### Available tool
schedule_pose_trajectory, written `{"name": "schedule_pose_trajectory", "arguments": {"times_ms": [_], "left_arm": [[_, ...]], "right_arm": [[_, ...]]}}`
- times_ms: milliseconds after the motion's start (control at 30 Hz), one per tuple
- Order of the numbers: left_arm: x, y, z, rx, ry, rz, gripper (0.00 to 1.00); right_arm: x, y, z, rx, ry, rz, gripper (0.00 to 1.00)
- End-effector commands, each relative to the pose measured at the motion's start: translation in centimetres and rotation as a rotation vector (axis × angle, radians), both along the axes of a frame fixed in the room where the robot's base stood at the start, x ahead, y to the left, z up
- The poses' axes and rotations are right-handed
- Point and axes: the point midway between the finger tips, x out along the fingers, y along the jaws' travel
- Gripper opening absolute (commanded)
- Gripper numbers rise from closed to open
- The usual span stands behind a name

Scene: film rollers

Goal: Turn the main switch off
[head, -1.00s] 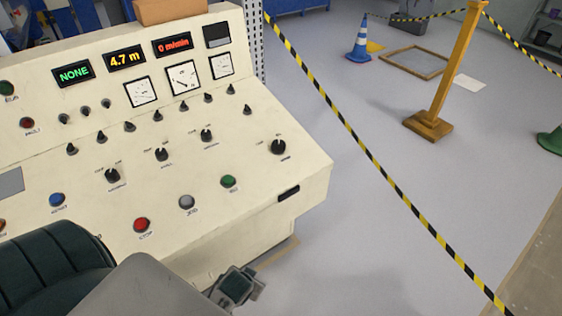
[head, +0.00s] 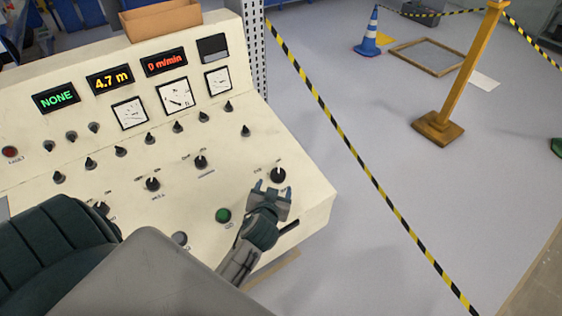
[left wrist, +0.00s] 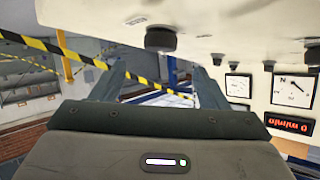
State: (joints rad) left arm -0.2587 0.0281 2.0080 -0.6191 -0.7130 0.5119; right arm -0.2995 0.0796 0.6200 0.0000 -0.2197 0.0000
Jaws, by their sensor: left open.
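The main switch is most likely the black rotary knob (head: 278,175) at the right end of the sloping cream control panel (head: 305,192). Its label is too small to read for sure. My left gripper (head: 271,188) is open and empty, just in front of this knob, with its fingertips close to it in the picture. In the left wrist view a black knob (left wrist: 160,40), probably the same one, sits on the panel above the gap between my open fingers (left wrist: 160,85). I cannot tell whether they touch. My right gripper is not in view.
A green button (head: 223,215) lies left of my gripper, and a grey button (head: 180,238) further left. Several smaller knobs, dials and lit displays (head: 110,80) fill the panel.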

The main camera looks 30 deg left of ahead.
Motion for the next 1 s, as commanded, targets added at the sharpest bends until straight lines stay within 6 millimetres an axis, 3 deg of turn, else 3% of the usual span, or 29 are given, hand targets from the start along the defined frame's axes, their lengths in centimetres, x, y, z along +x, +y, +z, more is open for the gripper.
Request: {"name": "schedule_pose_trajectory", "arguments": {"times_ms": [600,1000], "left_arm": [[7.9,3.6,-3.4,0.002,-0.001,-0.001,0.68],[8.9,4.1,-4.0,0.002,-0.002,-0.001,0.68]], "right_arm": [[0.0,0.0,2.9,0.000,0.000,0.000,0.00],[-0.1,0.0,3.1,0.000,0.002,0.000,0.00]]}}
